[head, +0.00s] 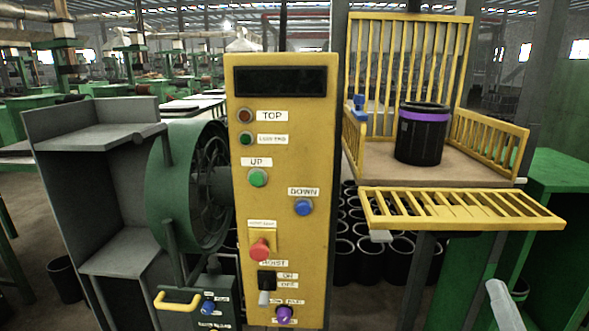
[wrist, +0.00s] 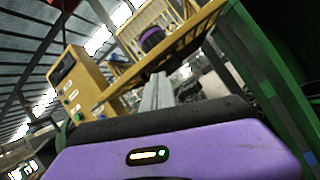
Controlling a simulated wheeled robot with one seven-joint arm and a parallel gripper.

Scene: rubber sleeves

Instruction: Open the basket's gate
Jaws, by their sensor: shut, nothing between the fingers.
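The yellow barred basket (head: 372,78) stands at the right in the head view. Its slatted gate (head: 460,208) is folded down at the front and sticks outward, roughly level. In the wrist view, the gate (wrist: 186,46) crosses just beyond my fingertips. A black sleeve with a purple band (head: 422,140) stands upright on the basket floor. My gripper (head: 494,286) shows as pale grey fingers at the lower right, below the gate's right part. In the wrist view, the fingers (wrist: 158,78) are together and empty, pointing toward the gate. Contact with the gate cannot be told.
A yellow control panel (head: 282,130) with buttons stands left of the basket. A green fan-like machine (head: 170,190) and a grey shelf (head: 100,140) are farther left. Several black sleeves (head: 400,265) stand below the basket. Green structures (head: 560,180) close off the right side.

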